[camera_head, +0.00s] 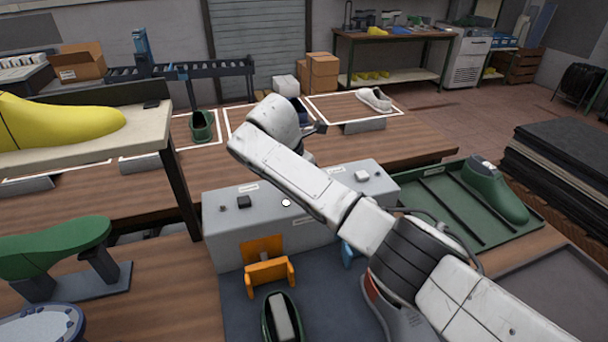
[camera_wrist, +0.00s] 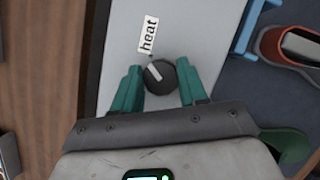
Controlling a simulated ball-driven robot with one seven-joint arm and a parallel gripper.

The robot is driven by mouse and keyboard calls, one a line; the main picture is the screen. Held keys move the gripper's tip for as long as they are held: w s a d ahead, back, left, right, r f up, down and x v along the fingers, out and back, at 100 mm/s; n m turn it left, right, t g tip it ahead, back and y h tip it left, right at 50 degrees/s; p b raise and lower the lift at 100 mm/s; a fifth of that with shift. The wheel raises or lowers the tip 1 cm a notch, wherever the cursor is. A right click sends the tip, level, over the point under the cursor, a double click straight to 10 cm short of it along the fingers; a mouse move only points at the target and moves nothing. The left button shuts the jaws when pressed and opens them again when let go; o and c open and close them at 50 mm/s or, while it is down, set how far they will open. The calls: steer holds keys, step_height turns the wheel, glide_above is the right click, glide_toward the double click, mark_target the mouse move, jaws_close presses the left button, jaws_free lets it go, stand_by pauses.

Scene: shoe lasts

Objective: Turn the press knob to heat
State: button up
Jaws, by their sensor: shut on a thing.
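In the wrist view the press knob (camera_wrist: 160,78) is round and black with a white pointer stripe slanting toward the upper left. A white label reading "heat" (camera_wrist: 148,35) is on the grey panel just above it, with a small dark tick between. My gripper (camera_wrist: 159,84) has its green fingers on both sides of the knob and is shut on it. In the head view the press is a long grey box (camera_head: 226,236) on the bench. My white arm crosses in front of it; the knob and my fingers cannot be made out there.
An orange bracket (camera_head: 268,272) and a green shoe piece (camera_head: 268,320) are in front of the press. A green tray (camera_head: 440,210) with a green last (camera_head: 494,192) lies to the right. A raised shelf (camera_head: 150,138) with a yellow last (camera_head: 60,122) stands left.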

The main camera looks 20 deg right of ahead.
steer(key=shift+m+g, duration=0.3)
steer(key=shift+m, duration=0.3)
steer(key=o, duration=1.1)
steer(key=shift+c, duration=0.2)
steer(key=shift+r, duration=0.1)
steer(key=v, duration=1)
steer(key=shift+a+r, duration=0.2)
steer(key=shift+r, duration=0.05)
steer(key=shift+f, duration=0.1)
